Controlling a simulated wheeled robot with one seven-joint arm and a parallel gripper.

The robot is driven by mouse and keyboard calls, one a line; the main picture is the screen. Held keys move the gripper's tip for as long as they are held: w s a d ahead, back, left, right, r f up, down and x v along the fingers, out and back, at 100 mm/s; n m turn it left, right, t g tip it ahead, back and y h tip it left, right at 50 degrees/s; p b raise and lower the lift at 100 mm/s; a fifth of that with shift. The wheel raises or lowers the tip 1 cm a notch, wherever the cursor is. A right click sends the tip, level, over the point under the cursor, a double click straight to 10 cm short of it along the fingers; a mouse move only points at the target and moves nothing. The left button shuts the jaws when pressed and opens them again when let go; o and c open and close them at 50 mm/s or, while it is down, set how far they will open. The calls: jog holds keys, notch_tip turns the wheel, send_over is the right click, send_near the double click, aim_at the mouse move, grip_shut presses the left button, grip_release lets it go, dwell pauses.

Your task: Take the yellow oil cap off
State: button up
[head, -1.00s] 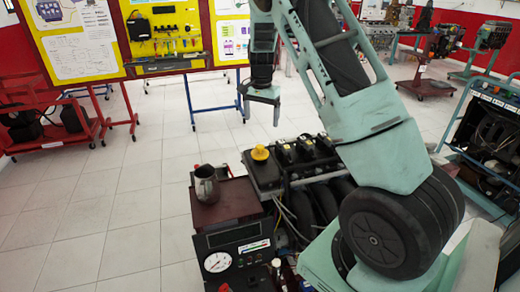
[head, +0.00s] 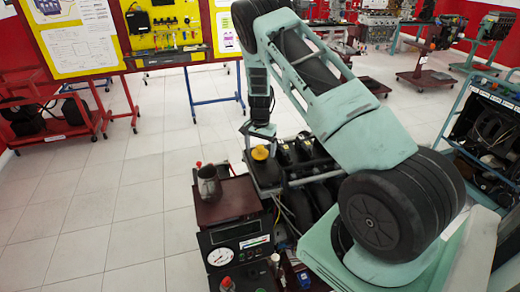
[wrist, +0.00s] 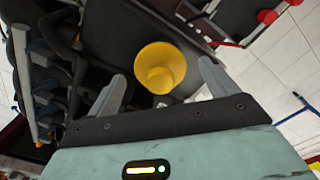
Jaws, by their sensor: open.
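The yellow oil cap (head: 260,153) sits on the black engine cover (head: 265,174) of the engine trainer. In the wrist view the cap (wrist: 160,68) is round with a smaller knob on top, and it lies between and a little beyond the two fingertips. My gripper (wrist: 163,80) is open and empty, with a finger on either side of the cap's line. In the head view my gripper (head: 260,135) is just above the cap. I cannot tell whether a finger touches the cap.
A metal jug (head: 208,181) stands on the dark red box (head: 225,203) left of the engine. A panel with a round gauge (head: 220,257) faces the front. Black coils (head: 300,152) stand right of the cap. The tiled floor (head: 140,215) at left is clear.

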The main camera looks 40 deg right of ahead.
jog(key=shift+f, duration=0.2)
jog(key=c, duration=1.1)
